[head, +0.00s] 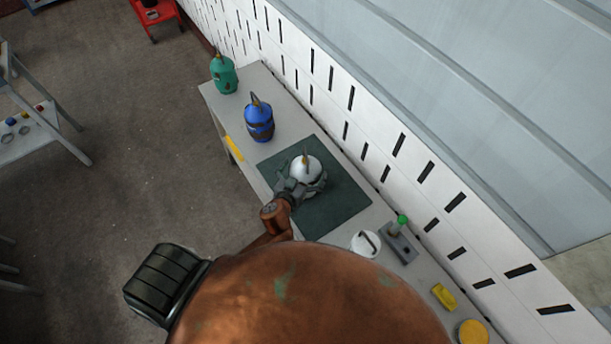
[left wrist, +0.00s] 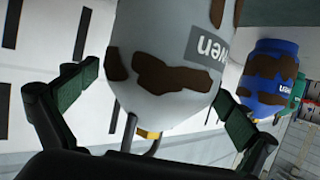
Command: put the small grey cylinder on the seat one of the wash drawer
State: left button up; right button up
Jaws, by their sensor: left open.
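The small grey cylinder (head: 306,167) stands on a dark green mat (head: 345,202) on the bench, with a brass-coloured fitting on top. In the left wrist view the grey cylinder (left wrist: 165,50) fills the middle, with brown patches and a dark label. My left gripper (head: 305,186) is at the near side of it, with its fingers spread. In the left wrist view my open left gripper (left wrist: 163,103) has one finger on each side of the cylinder; I cannot tell whether either touches. My right gripper is out of view. I cannot make out the wash drawer.
A blue cylinder (head: 259,124) and a green cylinder (head: 223,76) stand farther along the bench. A white lidded pot (head: 366,244), a grey stand (head: 402,247) and a yellow block (head: 444,296) are on its near part. A slotted white wall (head: 375,125) runs behind.

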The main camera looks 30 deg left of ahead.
pick_arm(q)
jog(key=c, duration=1.9)
jog(key=shift+w+r, duration=0.1)
jog(key=shift+r, duration=0.05)
jog(key=shift+c, duration=0.6)
jog(key=shift+r, duration=0.1)
